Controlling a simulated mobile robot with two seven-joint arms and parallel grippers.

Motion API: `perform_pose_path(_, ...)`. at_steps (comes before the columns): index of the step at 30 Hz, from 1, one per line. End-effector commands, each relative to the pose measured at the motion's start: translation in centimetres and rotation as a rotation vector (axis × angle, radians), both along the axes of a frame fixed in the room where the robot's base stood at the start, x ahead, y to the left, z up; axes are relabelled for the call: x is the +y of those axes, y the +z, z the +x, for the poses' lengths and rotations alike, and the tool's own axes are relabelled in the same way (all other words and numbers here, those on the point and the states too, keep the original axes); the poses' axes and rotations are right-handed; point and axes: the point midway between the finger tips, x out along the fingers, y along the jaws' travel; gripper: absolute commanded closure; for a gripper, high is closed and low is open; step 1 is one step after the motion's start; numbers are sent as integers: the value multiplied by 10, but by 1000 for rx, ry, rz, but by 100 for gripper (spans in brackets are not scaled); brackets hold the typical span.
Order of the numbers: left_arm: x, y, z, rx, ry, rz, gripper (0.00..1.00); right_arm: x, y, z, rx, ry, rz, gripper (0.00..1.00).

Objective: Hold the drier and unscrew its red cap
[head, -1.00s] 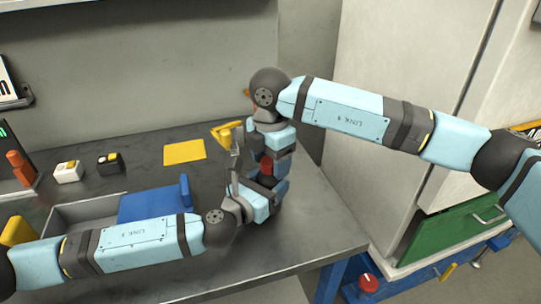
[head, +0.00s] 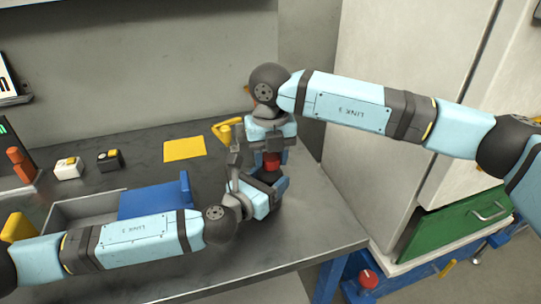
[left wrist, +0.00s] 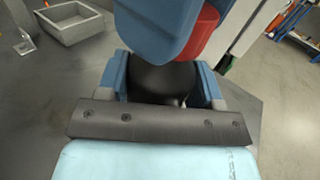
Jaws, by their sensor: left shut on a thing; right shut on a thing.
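The drier is a dark body, mostly hidden between the fingers of my left gripper (head: 268,187). The drier (left wrist: 165,82) shows better in the left wrist view, upright between the two blue fingers of the left gripper (left wrist: 162,85). Its red cap (head: 271,162) is above the body, and the cap also shows in the left wrist view (left wrist: 206,35), partly behind a blue finger. My right gripper (head: 271,151) comes down from above and is shut on the cap. Whether the cap is loose from the body is hidden.
A yellow pad (head: 184,148) lies farther back. A white cabinet (head: 390,55) with a green drawer (head: 465,222) stands at right.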

Motion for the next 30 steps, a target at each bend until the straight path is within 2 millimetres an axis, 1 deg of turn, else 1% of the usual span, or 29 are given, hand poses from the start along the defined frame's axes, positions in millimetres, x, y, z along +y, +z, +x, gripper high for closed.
perform_pose_path(3, 0, -1, 0, 1, 1, 0, 100, 0, 0, 0, 1, 267, 0, 86)
perform_pose_path(30, 0, -1, 0, 1, 1, 1, 100, 1, 2, -2, 4, 2316, 4, 86)
